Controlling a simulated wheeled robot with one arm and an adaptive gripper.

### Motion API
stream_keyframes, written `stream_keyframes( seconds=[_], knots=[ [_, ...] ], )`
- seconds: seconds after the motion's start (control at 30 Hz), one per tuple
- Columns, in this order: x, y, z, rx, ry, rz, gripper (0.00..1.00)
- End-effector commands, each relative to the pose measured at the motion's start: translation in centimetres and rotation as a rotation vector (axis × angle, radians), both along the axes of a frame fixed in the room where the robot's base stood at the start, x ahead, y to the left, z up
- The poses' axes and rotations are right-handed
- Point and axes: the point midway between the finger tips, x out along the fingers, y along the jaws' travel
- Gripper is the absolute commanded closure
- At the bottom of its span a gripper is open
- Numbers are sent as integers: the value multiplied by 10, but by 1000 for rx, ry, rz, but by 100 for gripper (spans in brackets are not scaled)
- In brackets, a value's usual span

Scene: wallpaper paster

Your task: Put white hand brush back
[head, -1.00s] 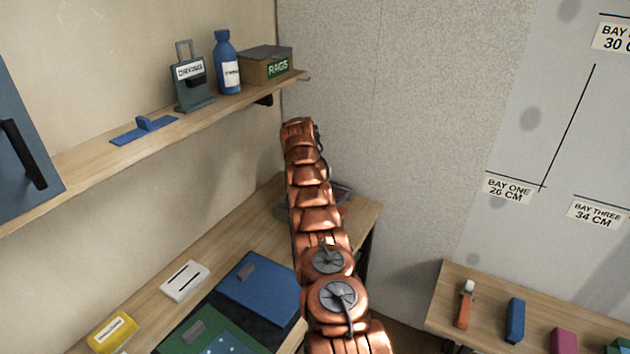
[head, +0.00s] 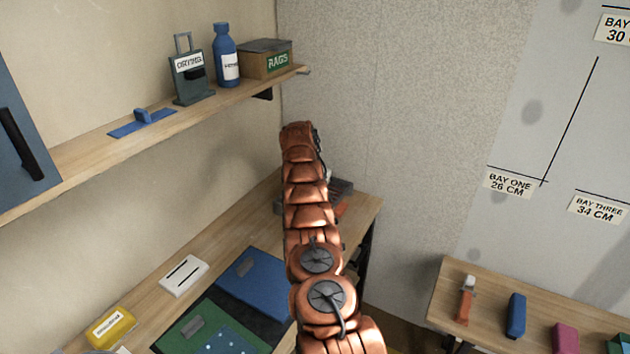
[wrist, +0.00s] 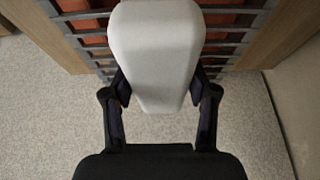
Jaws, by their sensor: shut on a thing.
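The white hand brush (wrist: 155,40) fills the top middle of the wrist view as a smooth pale block, narrower at its lower end. My gripper (wrist: 160,90) is shut on it, with one dark finger on each side. In the wrist view the brush is in front of a grey slatted tray (wrist: 235,37) with orange-red showing between its bars; I cannot tell whether they touch. In the head view the grey tray (head: 344,188) stands at the far end of the wooden bench, partly behind my copper arm. My gripper and the brush are hidden there.
On the shelf (head: 85,155) are a blue piece, a grey stand, a blue bottle (head: 226,62) and a rags box (head: 268,62). The bench (head: 230,228) holds a white block, a yellow item and blue and green mats. A speckled wall (head: 410,130) stands behind.

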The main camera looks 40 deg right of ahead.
Motion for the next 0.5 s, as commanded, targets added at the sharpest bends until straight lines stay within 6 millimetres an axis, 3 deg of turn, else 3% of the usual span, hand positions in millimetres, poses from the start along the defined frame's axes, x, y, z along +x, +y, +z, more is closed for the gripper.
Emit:
stream_keyframes(
  seconds=[0.1,0.13,0.37,0.5],
  knots=[
    [0,0,-3,0,0,0,78],
    [0,0,-3,0,0,0,40],
    [0,0,-3,0,0,0,17],
    [0,0,-2,0,0,0,17]
  ],
)
